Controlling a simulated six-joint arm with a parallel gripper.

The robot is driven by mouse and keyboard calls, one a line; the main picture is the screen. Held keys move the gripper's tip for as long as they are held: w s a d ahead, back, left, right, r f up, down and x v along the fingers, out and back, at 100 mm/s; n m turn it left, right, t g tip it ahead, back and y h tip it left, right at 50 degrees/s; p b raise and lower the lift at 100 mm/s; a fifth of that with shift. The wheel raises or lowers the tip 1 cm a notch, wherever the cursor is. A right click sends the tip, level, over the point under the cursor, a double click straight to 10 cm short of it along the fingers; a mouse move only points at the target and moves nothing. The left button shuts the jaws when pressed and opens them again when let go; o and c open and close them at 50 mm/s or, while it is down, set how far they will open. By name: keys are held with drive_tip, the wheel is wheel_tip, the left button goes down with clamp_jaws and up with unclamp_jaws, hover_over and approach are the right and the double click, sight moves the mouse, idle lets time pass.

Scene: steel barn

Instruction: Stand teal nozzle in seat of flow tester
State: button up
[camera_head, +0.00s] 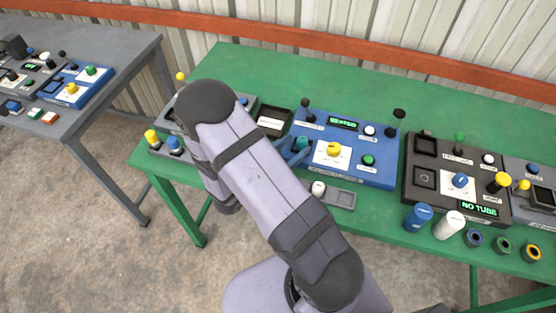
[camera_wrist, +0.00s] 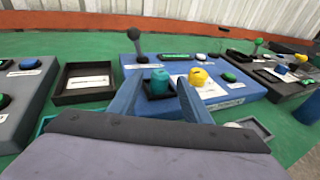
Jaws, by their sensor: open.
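The teal nozzle (camera_wrist: 160,80) stands upright at the dark square seat (camera_wrist: 150,95) on the left part of the blue panel (camera_wrist: 211,93), which I take to be the flow tester. Its base is partly hidden, so I cannot tell how deep it sits. My gripper (camera_wrist: 161,84) is open, with one blue finger on each side of the nozzle and gaps visible between. In the head view the nozzle (camera_head: 302,143) shows beside my gripper (camera_head: 293,150) at the left of the blue panel (camera_head: 375,175). The panel's green display (camera_head: 343,123) is lit.
A yellow knob (camera_head: 333,149) and a black-knobbed lever (camera_wrist: 135,36) stand close to the nozzle. A black tray (camera_head: 273,123) lies left of the panel. A grey tray with a white piece (camera_head: 318,188) lies in front. A dark panel (camera_head: 424,205) reading "NO TUBE" stands right.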

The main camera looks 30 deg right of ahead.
drive_tip(key=b+v, duration=0.1)
drive_tip(key=v, duration=0.6)
drive_tip(key=shift+a+r, duration=0.1)
drive_tip(key=shift+s+d+m+g, duration=0.2)
drive_tip(key=shift+s+m+g, duration=0.1)
drive_tip(key=shift+s, duration=0.05)
drive_tip(key=s+d+m+g, duration=0.1)
drive_tip(key=s, duration=0.1)
drive_tip(key=s+d+m+g+y, duration=0.1)
drive_tip(key=s+m+g, duration=0.3)
drive_tip(key=shift+s+d+r, duration=0.15)
drive_tip(key=shift+d+r, duration=0.05)
drive_tip(key=shift+d, duration=0.2)
drive_tip(key=s+m+g+y, duration=0.1)
drive_tip(key=s+m, duration=0.1)
drive_tip(key=s+a+m+g+y, duration=0.1)
drive_tip(key=s+m+y, duration=0.1)
drive_tip(key=s+f+m+g+y, duration=0.1)
drive_tip(key=s+m, duration=0.1)
drive_tip(key=shift+a+g, duration=0.2)
drive_tip(key=shift+g, duration=0.1)
drive_tip(key=w+a+r+m+t+y, duration=0.1)
drive_tip(key=a+m+t+y, duration=0.2)
drive_tip(key=a+m+y, duration=0.6)
drive_tip(key=shift+w+a+r+m+y, duration=0.15)
drive_tip(key=shift+w+a+m+y, duration=0.15)
drive_tip(key=shift+a+m, duration=0.5)
drive_tip(key=shift+d, duration=0.2)
